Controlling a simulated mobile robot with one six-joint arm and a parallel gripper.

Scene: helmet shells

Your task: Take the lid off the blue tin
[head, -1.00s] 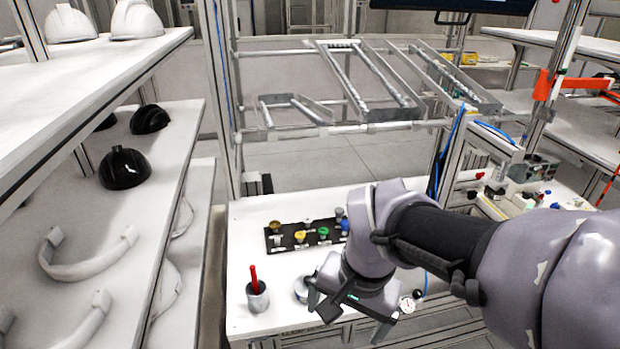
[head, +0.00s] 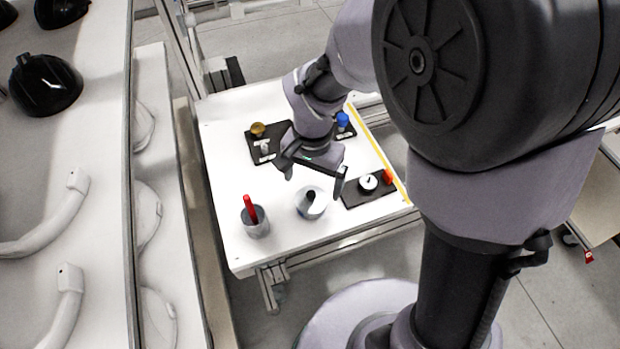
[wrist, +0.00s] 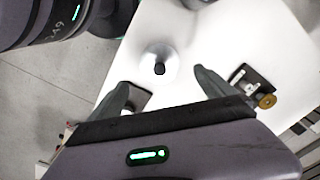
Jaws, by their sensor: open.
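A round tin (head: 316,211) stands on the white table, near its front edge. Its side looks pale grey-blue. Its pale round lid has a black knob (head: 311,196) on top. The wrist view shows the lid (wrist: 152,58) from above, with the knob (wrist: 159,69) near the middle. The lid is on the tin. My gripper (head: 313,177) is open and empty. In the head view its fingers appear just behind and above the tin. In the wrist view my gripper (wrist: 161,80) has its fingertips spread to either side of the knob, not touching it.
A grey cup (head: 257,229) holding a red-handled item stands left of the tin. A black plate with a dial gauge (head: 368,183) lies to the right. Shelves with helmet shells (head: 46,85) stand left.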

